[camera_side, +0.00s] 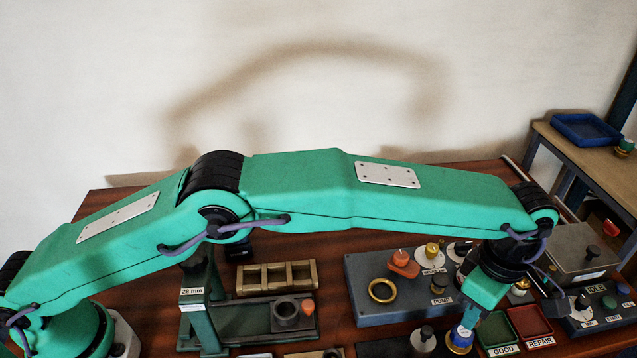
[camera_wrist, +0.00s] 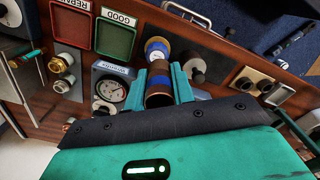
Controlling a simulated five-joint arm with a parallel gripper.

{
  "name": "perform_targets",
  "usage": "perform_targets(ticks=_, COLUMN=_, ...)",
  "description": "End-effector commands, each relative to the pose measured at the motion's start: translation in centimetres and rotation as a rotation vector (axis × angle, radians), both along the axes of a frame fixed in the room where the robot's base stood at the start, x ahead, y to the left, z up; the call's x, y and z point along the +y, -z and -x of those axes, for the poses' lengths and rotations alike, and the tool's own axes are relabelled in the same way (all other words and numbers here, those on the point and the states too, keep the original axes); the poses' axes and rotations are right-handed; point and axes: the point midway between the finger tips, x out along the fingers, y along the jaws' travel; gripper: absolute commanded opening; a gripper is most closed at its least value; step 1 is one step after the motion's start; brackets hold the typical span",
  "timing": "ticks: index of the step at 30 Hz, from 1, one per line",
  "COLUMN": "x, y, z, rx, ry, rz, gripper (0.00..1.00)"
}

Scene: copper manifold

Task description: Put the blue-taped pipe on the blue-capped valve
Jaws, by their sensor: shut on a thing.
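In the wrist view the blue-taped pipe (camera_wrist: 158,97) is a short copper-brown tube with a blue band, between the two teal fingers of my gripper (camera_wrist: 161,82). My gripper is shut on it. The blue-capped valve (camera_wrist: 157,48), a round blue and brass piece with a pale top, is just beyond the pipe's far end. In the side view the valve (camera_side: 460,338) stands at the bottom, right under my gripper (camera_side: 468,320). The fingers mostly hide the pipe there. I cannot tell whether pipe and valve touch.
The green GOOD tray (camera_side: 497,333) and red REPAIR tray (camera_side: 530,322) lie right of the valve. A black-knobbed piece (camera_side: 423,338) stands close on its left. A pressure gauge (camera_wrist: 110,90) is beside my fingers. The grey pump block (camera_side: 362,285) carries brass and orange parts.

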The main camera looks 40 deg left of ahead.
Motion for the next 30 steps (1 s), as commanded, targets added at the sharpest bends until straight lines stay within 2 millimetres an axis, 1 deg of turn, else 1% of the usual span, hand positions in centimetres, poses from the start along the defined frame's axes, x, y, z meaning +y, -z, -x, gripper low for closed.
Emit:
perform_targets(ticks=3, x=0.1, y=0.3, z=-0.6, rx=0.0, ry=-0.001, rz=0.0, gripper=0.02)
perform_targets(ticks=11, x=0.2, y=0.7, z=-0.6, rx=0.001, ry=0.0, rz=-0.001, gripper=0.02)
perform_targets(ticks=18, x=0.2, y=3.2, z=-0.6, rx=0.002, ry=0.0, rz=-0.002, gripper=0.02)
perform_targets(ticks=22, x=0.1, y=4.2, z=-0.6, rx=0.001, ry=0.0, rz=-0.001, gripper=0.02)
perform_targets(ticks=30, x=0.1, y=4.4, z=-0.6, rx=0.0, ry=0.0, rz=0.0, gripper=0.02)
